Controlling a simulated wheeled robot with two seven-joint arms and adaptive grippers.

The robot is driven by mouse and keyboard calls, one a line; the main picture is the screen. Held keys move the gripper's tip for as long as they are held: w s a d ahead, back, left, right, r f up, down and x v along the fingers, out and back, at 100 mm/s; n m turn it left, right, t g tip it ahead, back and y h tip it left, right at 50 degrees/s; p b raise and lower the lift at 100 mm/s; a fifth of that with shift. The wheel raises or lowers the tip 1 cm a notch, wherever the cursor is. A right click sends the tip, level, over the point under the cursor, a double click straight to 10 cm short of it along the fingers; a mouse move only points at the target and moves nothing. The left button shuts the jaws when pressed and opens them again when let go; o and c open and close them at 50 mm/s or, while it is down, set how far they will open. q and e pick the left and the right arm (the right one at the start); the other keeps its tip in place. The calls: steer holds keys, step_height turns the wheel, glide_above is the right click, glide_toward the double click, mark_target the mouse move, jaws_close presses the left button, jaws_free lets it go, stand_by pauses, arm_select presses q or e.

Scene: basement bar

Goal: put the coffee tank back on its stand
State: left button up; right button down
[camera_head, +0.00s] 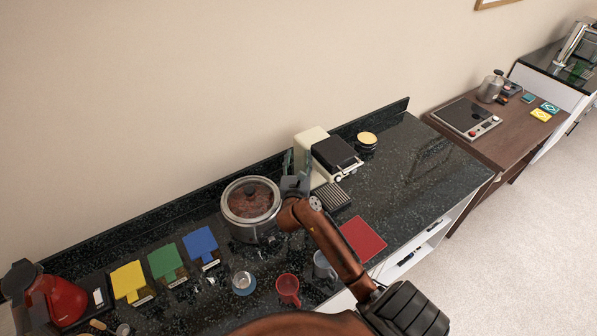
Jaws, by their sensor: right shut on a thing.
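My right gripper (296,163) is between the round pot and the cream coffee machine (312,145). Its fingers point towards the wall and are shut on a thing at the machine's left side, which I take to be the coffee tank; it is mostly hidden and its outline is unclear. The machine has a black top and a dark slatted tray (332,198) in front. No separate empty stand can be told apart. My left gripper is not in view.
A steel pot with a glass lid (250,203) stands close left of my gripper. A red mug (288,289), a grey mug (324,264) and a red mat (363,239) lie near the front edge. A red kettle (63,298) is far left. The counter's right part is clear.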

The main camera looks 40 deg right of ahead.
mark_target(297, 172)
step_height(297, 172, down, 6)
steer(key=shift+w+f, duration=0.1)
steer(key=shift+f, duration=0.15)
steer(key=shift+w+f, duration=0.1)
steer(key=shift+f, duration=0.25)
steer(key=c, duration=1.6)
jaws_free()
steer(key=shift+f+b, duration=0.2)
steer(key=shift+b, duration=0.1)
steer(key=shift+o, duration=1.1)
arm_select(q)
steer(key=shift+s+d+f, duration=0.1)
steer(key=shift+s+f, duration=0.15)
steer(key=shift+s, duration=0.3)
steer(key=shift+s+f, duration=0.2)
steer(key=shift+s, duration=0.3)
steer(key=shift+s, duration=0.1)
